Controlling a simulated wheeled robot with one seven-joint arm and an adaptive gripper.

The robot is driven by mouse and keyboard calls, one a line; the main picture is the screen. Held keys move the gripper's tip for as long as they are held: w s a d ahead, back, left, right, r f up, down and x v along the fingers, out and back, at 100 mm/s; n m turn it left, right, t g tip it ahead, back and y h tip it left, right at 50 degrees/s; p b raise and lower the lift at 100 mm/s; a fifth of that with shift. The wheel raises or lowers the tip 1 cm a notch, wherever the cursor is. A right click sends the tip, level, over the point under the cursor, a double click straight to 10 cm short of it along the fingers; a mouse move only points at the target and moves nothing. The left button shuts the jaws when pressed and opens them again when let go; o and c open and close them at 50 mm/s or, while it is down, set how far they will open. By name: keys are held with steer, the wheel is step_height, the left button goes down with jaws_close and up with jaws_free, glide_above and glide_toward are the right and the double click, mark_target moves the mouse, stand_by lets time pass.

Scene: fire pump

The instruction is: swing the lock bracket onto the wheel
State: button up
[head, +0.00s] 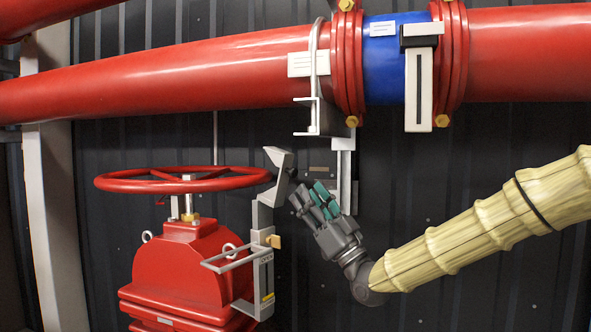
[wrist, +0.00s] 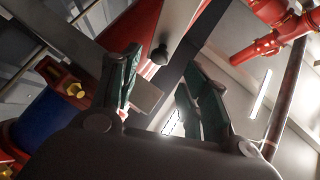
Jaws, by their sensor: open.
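The red wheel (head: 150,187) lies level on top of the red valve body at the left of the head view. The lock bracket (head: 278,182) is a grey angled plate at the wheel's right edge, standing above its mount; whether it touches the rim is unclear. A dark round knob (wrist: 160,53) sits on a grey plate in the wrist view, apparently the bracket's. My gripper (head: 308,196) is just right of the bracket, pointing up and left. In the wrist view its green-padded fingers (wrist: 162,92) are spread, with the knob beyond and between them. Contact cannot be told.
A large red pipe (head: 180,75) with a blue section (head: 385,60) crosses above. A white hanging bracket (head: 343,180) is behind my gripper, before the dark wall.

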mark_target(295, 175)
steer(key=p+x, duration=0.3)
steer(key=x, duration=0.4)
steer(key=shift+w+a, duration=0.1)
steer(key=shift+a, duration=0.1)
steer(key=shift+c, duration=0.3)
